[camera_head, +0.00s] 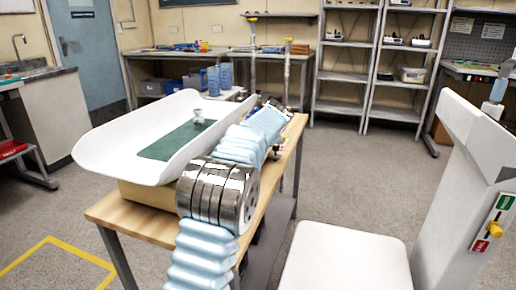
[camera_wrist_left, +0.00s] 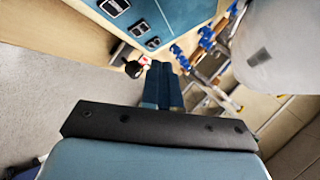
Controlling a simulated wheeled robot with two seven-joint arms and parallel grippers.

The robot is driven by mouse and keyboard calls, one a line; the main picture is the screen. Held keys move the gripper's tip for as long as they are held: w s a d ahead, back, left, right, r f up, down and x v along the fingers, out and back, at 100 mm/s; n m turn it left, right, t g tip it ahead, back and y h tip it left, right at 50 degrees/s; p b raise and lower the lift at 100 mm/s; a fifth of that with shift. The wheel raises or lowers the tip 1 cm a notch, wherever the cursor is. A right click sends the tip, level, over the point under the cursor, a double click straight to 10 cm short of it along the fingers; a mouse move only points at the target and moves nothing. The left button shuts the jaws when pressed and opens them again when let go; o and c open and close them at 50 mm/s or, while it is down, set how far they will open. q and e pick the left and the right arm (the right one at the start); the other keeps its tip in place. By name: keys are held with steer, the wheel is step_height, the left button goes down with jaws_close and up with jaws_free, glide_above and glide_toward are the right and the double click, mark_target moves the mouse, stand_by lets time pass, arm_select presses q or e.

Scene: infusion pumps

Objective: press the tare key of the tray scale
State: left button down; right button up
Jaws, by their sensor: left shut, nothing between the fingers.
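The tray scale has a long white tray (camera_head: 110,140) with a green mat (camera_head: 165,145) and a small clear object (camera_head: 199,117) on it. Its tan base stands on a wooden table (camera_head: 150,226). In the left wrist view a teal panel (camera_wrist_left: 178,12) at the top bears a row of dark, white-framed keys (camera_wrist_left: 137,28); I cannot read which is tare. My left gripper (camera_wrist_left: 161,68) is shut and empty, its fingertips just below the panel's lower edge, apart from the keys. My right gripper is not in view.
A white chair-like unit (camera_head: 345,258) with a green and red switch plate (camera_head: 493,224) stands at the right. Benches and grey shelves (camera_head: 375,80) line the back wall. A small red and white item (camera_wrist_left: 144,60) shows near the fingers. Floor is clear behind the table.

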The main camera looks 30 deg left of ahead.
arm_select(q)
steer(key=shift+w+d+r+p, duration=0.15)
steer(key=shift+d+r, duration=0.1)
steer(key=shift+r, duration=0.35)
steer(key=shift+d+r+p, duration=0.15)
steer(key=shift+d+r, duration=0.1)
steer(key=shift+r, duration=0.3)
